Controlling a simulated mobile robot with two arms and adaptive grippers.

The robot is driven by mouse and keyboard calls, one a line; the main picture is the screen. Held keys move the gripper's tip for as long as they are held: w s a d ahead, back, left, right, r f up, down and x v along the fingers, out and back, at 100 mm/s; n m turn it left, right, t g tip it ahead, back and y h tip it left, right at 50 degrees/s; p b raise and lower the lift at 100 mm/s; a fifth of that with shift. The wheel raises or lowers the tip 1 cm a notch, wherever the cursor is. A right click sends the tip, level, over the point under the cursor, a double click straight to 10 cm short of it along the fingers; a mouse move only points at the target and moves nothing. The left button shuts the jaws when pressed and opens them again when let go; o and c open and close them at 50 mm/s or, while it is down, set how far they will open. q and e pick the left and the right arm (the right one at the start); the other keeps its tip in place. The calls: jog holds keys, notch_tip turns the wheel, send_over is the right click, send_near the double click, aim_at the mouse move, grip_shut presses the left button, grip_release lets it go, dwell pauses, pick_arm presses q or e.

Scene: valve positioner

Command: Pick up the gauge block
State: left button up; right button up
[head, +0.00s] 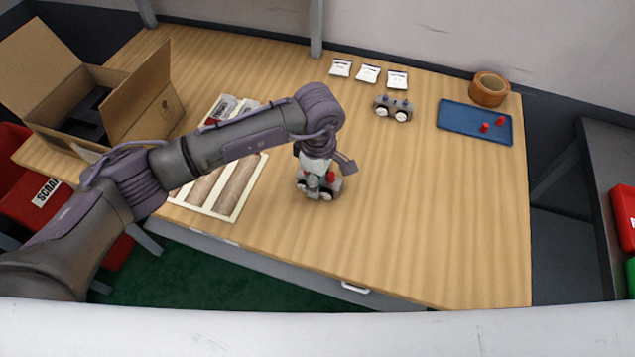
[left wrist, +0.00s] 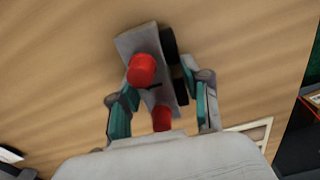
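A grey gauge block with red caps and white-faced gauges (head: 327,192) sits on the wooden table near the middle of the head view. My left gripper (head: 316,177) is over it, pointing down, and partly hides it. In the left wrist view the block (left wrist: 154,88) lies between the two spread fingers (left wrist: 162,100). A second gauge block (head: 393,109) with blue fittings and two white dials stands farther back. My right gripper is in neither view.
A white-rimmed tray (head: 228,214) lies left of the gripper, with an open cardboard box (head: 150,115) beyond it. Three white packets (head: 368,73), a tape roll (head: 489,90) and a blue tray (head: 462,121) with two red caps are at the back. The right front table is clear.

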pick_arm(q)
grip_shut()
